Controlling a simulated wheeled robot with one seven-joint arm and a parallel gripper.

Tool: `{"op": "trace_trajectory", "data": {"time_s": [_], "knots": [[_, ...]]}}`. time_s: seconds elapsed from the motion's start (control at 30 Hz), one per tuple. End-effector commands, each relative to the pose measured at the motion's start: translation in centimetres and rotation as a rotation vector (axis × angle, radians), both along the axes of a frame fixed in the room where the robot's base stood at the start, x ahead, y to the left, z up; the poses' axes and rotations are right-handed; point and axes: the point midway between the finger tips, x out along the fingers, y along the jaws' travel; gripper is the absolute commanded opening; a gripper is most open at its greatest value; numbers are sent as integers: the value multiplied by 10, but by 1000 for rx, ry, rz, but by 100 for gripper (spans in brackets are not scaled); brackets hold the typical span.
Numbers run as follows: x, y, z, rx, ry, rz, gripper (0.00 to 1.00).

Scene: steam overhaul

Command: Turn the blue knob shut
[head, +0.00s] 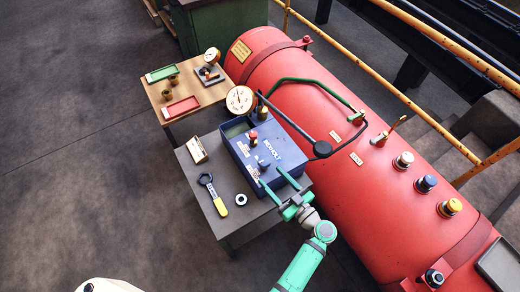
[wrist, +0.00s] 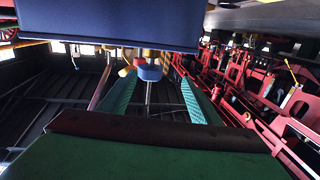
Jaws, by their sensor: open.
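The blue knob (wrist: 150,73) shows in the wrist view just past my fingertips, in the space between the two fingers. In the head view a small blue knob (head: 263,163) stands at the front of the blue test box (head: 287,152) on the grey bench. My gripper (head: 271,176) is open at the box's near side, its green fingers pointing at the knob. In the wrist view my gripper (wrist: 155,95) shows empty, with no clear contact with the knob. The knob's turn position cannot be told.
A yellow-handled wrench (head: 213,195) and a ring (head: 241,199) lie on the bench. The red boiler (head: 350,150), with several capped valves, is to the right.

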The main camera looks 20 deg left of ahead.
Motion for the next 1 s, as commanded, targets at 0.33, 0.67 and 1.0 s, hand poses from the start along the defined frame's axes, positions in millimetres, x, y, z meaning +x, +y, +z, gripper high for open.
{"op": "trace_trajectory", "data": {"time_s": [0.33,0.67,1.0], "knots": [[27,9,7,9,-30,16,57],[56,58,7,9,-28,17,57],[74,89,6,9,-27,14,57]]}}
